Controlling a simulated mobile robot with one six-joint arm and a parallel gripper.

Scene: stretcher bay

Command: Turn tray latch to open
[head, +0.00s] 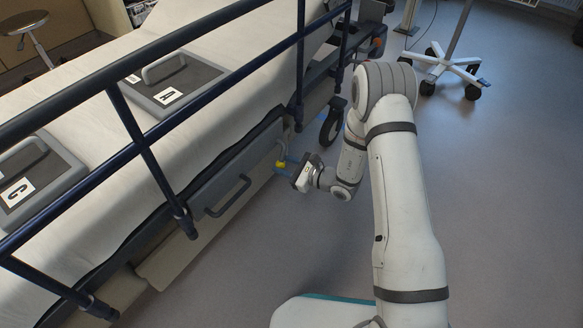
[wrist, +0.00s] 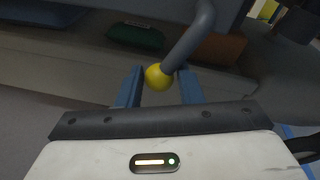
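The tray latch shows in the wrist view as a grey bent lever (wrist: 190,42) with a yellow ball (wrist: 158,77) at its end. The ball lies between the two blue fingers of my gripper (wrist: 160,84), with a visible gap on each side. My gripper is open. In the head view my gripper (head: 284,168) is at the right end of the tray front, around the small yellow ball (head: 281,163). The grey tray front (head: 190,195) sits below the stretcher and has a dark handle (head: 228,196).
A dark blue side rail (head: 152,135) runs along the stretcher above the tray. Cases marked A (head: 190,78) and C (head: 50,175) lie on the mattress. A caster wheel (head: 331,127) stands near my wrist. A green item (wrist: 135,36) and a brown item (wrist: 218,48) lie beyond the latch.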

